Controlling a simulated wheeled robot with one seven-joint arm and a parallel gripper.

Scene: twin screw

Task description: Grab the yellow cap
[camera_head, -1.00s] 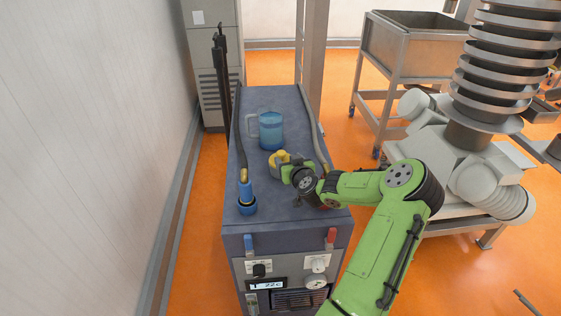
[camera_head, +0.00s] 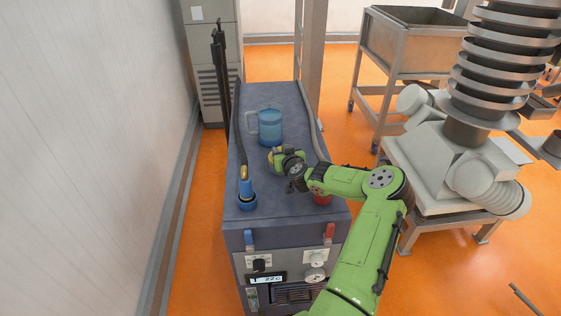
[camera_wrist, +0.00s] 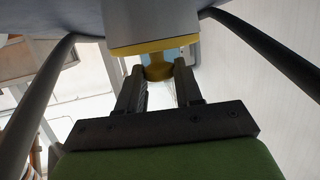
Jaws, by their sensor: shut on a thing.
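The yellow cap (camera_head: 271,156) is mostly hidden behind my gripper (camera_head: 278,160) in the head view, on top of the dark blue machine (camera_head: 285,103). In the wrist view the cap (camera_wrist: 158,71) shows as a yellow rim with a narrower knob, against a grey round neck (camera_wrist: 150,20). The knob lies between the two dark fingers of my gripper (camera_wrist: 158,82), which is shut on it. The cap appears to be still against the neck.
A blue jug (camera_head: 270,128) stands just behind the cap. A blue hose fitting (camera_head: 246,190) is at the left front and a red fitting (camera_head: 322,198) is partly behind my arm. Dark hoses run along both sides of the machine top.

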